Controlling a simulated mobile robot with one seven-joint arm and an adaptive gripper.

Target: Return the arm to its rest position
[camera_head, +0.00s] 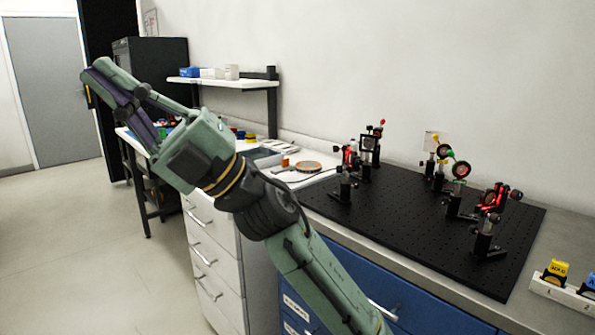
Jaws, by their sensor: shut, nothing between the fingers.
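My arm (318,278) rises from the bottom of the picture and slants to the upper left. My gripper (98,78) is at its far upper-left end. It is shut and empty, its fingers pointing up and left in the air. It stands apart from the optics bench, in front of the dark cabinet and shelf area. The base of my arm is out of view below.
A black breadboard (415,220) with several optic mounts lies on the counter at right. A white block (562,293) holds coloured pieces. A wall shelf (225,82) and white drawers (205,252) are behind my arm. The floor (75,240) at left is clear.

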